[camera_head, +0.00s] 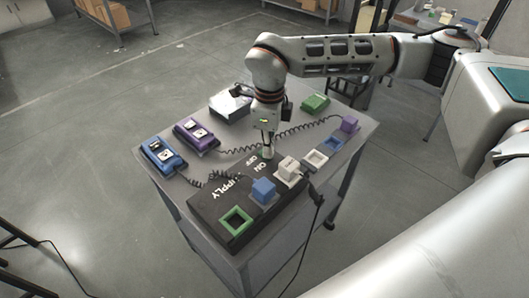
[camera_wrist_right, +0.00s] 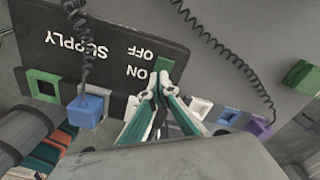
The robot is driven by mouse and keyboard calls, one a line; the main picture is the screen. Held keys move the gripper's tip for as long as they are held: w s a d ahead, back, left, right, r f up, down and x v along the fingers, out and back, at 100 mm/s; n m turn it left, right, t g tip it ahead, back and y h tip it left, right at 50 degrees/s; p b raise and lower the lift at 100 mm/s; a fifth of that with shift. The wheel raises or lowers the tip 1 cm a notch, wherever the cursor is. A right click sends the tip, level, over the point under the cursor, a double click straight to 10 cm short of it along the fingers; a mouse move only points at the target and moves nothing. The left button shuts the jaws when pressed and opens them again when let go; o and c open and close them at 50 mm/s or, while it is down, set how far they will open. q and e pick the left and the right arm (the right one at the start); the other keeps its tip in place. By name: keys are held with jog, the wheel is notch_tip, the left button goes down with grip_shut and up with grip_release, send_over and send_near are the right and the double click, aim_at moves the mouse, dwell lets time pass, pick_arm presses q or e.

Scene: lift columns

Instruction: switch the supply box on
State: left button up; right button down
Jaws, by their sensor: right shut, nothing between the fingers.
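The supply box (camera_head: 208,207) is a dark flat box on the table, with white SUPPLY, ON and OFF lettering. It also fills the upper left of the right wrist view (camera_wrist_right: 105,25). A green switch (camera_wrist_right: 162,66) sits beside the ON and OFF words; in the head view my gripper mostly covers it. My right gripper (camera_head: 268,155) points down over the box at the switch. In the right wrist view its fingertips (camera_wrist_right: 154,84) are together and empty, at the switch's near end; I cannot tell whether they touch it. My left gripper is not in view.
A white socket (camera_head: 315,158), blue socket (camera_head: 333,145) and purple plug (camera_head: 349,124) lie right. Blue (camera_head: 163,156) and purple (camera_head: 196,135) devices stand left, with coiled cables.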

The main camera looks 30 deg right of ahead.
jog(key=shift+r+p, duration=2.6)
jog(key=shift+r, duration=0.85)
